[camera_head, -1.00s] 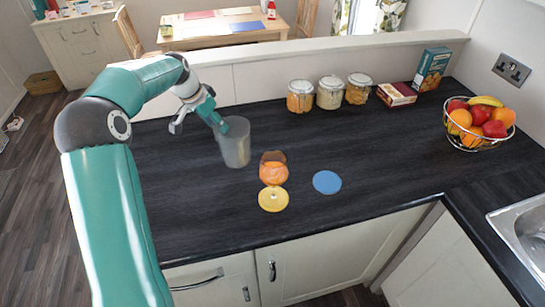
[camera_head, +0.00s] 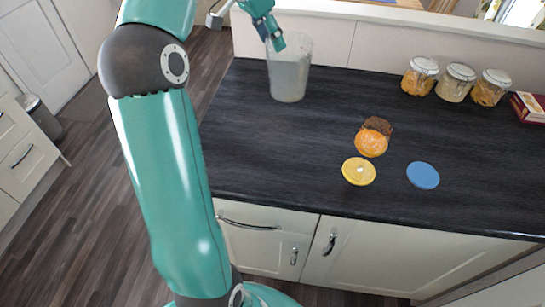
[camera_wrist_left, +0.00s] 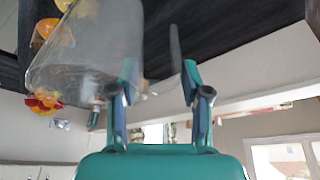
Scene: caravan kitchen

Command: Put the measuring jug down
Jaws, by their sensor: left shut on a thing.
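The measuring jug (camera_head: 289,75) is a translucent grey, tapered vessel at the back left of the dark worktop in the head view. It looks upright; I cannot tell whether its base touches the worktop. My right gripper is out of view.
Several lidded jars, the first here (camera_head: 420,77), line the back. The worktop (camera_head: 250,150) is clear in front of the jug.

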